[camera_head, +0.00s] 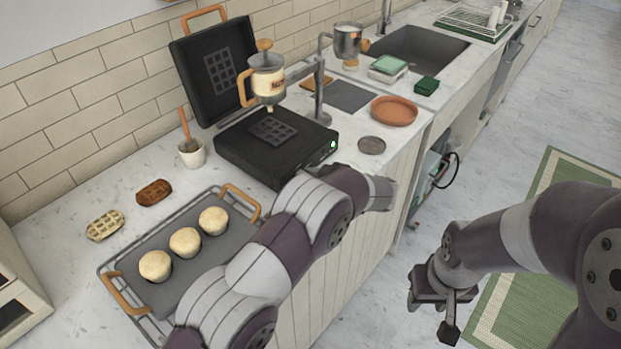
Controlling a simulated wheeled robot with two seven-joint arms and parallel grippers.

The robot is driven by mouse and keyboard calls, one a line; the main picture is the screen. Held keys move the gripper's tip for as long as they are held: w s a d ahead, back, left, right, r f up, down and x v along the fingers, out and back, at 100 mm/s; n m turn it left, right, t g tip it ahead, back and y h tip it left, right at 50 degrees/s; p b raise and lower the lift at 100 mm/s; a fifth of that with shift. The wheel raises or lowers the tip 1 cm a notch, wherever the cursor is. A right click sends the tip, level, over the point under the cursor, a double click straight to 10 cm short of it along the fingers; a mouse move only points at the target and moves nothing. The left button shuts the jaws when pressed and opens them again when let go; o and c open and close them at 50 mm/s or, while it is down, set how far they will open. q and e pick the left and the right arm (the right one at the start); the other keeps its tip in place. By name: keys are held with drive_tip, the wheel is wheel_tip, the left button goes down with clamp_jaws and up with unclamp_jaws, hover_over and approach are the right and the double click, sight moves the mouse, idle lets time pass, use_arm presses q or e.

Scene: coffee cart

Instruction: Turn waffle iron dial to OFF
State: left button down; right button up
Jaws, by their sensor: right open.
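The black waffle iron (255,150) stands on the counter with its lid (196,50) raised and its grid plate showing. Its dial (333,145), with a small green light, is on the right end of the front face. My left arm reaches up from the bottom of the picture to just in front of the iron's front right corner. My right gripper (432,314) is open and empty, low over the floor, well away from the iron.
A wire rack tray (190,262) with several round pastries lies front left, near two waffles (105,225). A batter dispenser (268,82) hangs over the iron from a metal post (319,90). A terracotta dish (394,111) and a grey disc (371,146) lie to the right.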

idle(0.3)
use_arm(q)
drive_tip(key=c, duration=0.8)
unclamp_jaws()
drive_tip(key=shift+a, duration=0.1)
